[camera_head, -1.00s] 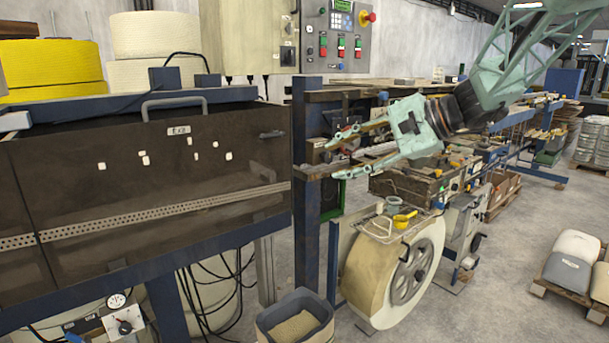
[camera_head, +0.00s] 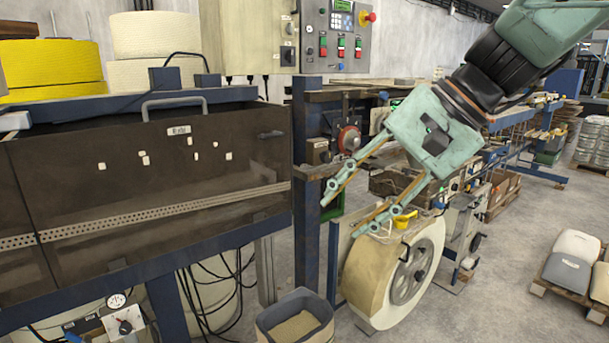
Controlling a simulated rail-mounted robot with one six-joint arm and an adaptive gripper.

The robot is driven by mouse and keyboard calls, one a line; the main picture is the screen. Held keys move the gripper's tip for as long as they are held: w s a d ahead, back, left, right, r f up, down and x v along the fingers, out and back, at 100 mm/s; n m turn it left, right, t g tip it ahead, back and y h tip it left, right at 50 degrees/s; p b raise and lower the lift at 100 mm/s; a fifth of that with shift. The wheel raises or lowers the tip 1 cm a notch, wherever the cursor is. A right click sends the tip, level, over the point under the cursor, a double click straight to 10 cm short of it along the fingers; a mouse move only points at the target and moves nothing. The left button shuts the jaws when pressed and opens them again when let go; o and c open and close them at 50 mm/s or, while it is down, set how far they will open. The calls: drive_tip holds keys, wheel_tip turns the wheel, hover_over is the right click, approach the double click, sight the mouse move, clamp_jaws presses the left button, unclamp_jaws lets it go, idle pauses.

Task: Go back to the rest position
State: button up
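My gripper (camera_head: 342,218) is pale green with two long fingers. It hangs in front of the machine line, pointing down and to the left. The fingers are spread apart with nothing between them. The fingertips are left of and above the large tape reel (camera_head: 372,272), and the lower finger overlaps the tray on top of the reel in the picture. I cannot tell whether it touches anything there. My arm reaches in from the upper right.
A dark machine cover with a handle (camera_head: 174,103) fills the left. A control panel (camera_head: 340,38) with a red knob stands above. A grey bin (camera_head: 294,318) sits on the floor below. A pallet with sacks (camera_head: 572,262) is at the right. The floor between is clear.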

drive_tip(key=s+d+f+n+h, duration=0.2)
drive_tip(key=s+d, duration=0.2)
drive_tip(key=s, duration=0.5)
drive_tip(key=s+d+f+n+h, duration=0.1)
drive_tip(key=s+d, duration=0.3)
drive_tip(key=s, duration=0.4)
drive_tip(key=s+d+f+n+t+h, duration=0.1)
drive_tip(key=s+d+f+n+h, duration=0.1)
drive_tip(key=s, duration=0.7)
drive_tip(key=shift+s+d+f+n+h, duration=0.35)
drive_tip(key=shift+d+f+h, duration=0.55)
drive_tip(key=shift+d, duration=0.55)
drive_tip(key=shift+r, duration=0.15)
